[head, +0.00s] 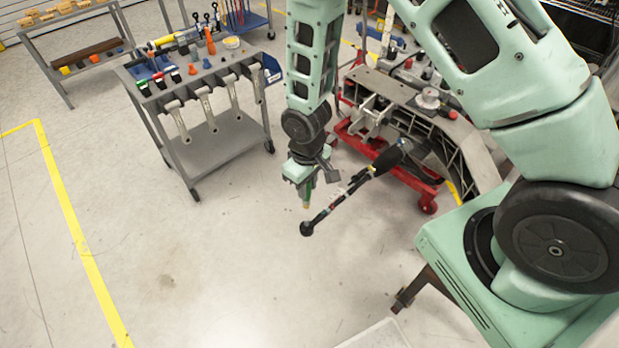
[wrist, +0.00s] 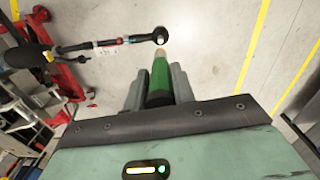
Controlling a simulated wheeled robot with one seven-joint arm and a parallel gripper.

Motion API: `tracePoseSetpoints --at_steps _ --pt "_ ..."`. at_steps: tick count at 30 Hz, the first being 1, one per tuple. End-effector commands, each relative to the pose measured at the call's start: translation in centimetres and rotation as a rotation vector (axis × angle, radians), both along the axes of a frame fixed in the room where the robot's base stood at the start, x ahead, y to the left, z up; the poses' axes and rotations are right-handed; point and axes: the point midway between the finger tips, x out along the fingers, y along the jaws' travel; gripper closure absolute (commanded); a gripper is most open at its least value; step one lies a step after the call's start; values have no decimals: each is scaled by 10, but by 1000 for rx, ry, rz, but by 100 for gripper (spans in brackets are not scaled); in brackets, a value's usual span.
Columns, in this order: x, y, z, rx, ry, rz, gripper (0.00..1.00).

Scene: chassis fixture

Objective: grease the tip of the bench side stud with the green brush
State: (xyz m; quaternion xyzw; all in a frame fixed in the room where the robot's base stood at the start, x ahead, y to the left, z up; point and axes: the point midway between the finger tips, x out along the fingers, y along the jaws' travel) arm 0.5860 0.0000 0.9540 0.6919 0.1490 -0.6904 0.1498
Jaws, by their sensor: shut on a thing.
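My gripper (head: 304,184) hangs in the open floor space left of the chassis fixture (head: 462,130). In the wrist view my gripper (wrist: 158,88) is shut on the green brush (wrist: 160,76). The brush points away from the palm, with a pale tan tip, and its lower end is hidden between the fingers. In the head view only the brush's tip end (head: 306,204) shows below the gripper. The fixture is a grey metal frame on a red wheeled stand with silver brackets. I cannot pick out the bench side stud in either view.
A long black tool with a round head (head: 307,228) sticks out from the fixture, close beside my gripper. A grey cart (head: 215,140) with tools stands to the left. A bench (head: 80,55) is behind it. Front left floor is clear.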

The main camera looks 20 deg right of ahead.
Motion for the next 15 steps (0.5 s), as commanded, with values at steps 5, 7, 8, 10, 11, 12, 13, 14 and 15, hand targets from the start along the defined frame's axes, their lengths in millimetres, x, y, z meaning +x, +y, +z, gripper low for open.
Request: tracePoseSetpoints --at_steps 5,7,8,10,11,12,13,14,15 --pt "0 -1 -13 0 1 -2 100" --pt "0 -1 -19 0 1 -2 100" --pt "0 -1 -22 0 1 -2 100" --pt "0 -1 -29 0 1 -2 100" --pt "0 -1 -32 0 1 -2 100" --pt "0 -1 -35 0 1 -2 100" --pt "0 -1 -38 0 1 -2 100" --pt "0 -1 -41 0 1 -2 100" --pt "0 -1 -45 0 1 -2 100"
